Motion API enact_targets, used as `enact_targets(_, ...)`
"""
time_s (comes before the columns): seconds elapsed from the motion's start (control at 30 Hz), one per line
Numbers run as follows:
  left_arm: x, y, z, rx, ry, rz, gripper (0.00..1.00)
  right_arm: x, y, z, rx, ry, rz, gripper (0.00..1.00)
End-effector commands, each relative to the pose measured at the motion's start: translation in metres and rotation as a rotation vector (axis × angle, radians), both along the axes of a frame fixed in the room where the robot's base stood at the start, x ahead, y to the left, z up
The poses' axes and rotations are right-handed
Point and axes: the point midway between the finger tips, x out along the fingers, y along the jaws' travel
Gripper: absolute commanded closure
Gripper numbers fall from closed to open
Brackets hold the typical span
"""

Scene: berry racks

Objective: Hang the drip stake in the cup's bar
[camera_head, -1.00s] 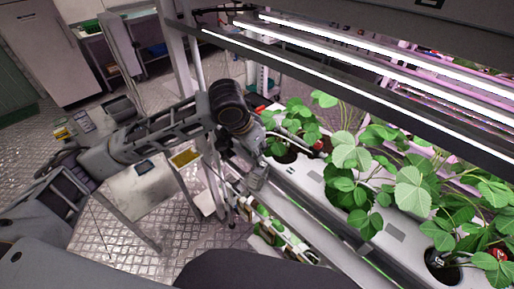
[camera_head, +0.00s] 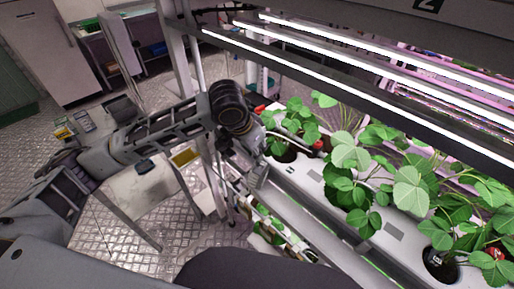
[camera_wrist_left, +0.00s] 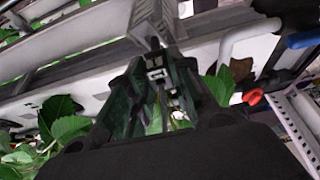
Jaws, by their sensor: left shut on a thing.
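My left gripper (camera_head: 257,170) is at the near edge of the white planting trough, by its far-left end. In the left wrist view my left gripper (camera_wrist_left: 155,72) has its dark fingers shut on a small, thin piece, which appears to be the drip stake; its shape is mostly hidden between the fingers. A dark cup (camera_head: 440,264) sits in a trough hole at the lower right. Another planted hole (camera_head: 284,156) lies just right of the gripper, partly under leaves. I cannot make out a cup's bar. My right gripper is not in view.
Strawberry plants (camera_head: 410,190) stand along the white trough (camera_head: 312,192), their leaves overhanging it. Bright lamp bars (camera_head: 370,75) run above. In the left wrist view a white pipe (camera_wrist_left: 248,32) and a red-orange piece (camera_wrist_left: 253,97) are right of the gripper.

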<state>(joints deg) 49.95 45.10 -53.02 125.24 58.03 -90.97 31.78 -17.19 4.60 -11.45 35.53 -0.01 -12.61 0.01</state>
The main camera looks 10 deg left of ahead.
Motion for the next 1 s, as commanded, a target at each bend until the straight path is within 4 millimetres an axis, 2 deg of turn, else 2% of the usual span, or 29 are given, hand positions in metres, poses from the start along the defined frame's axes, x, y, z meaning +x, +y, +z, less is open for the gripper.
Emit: enact_targets(1.0,-0.0002,0.0002,0.0002,0.0,0.0,0.0,0.89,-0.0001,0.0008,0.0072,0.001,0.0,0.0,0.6)
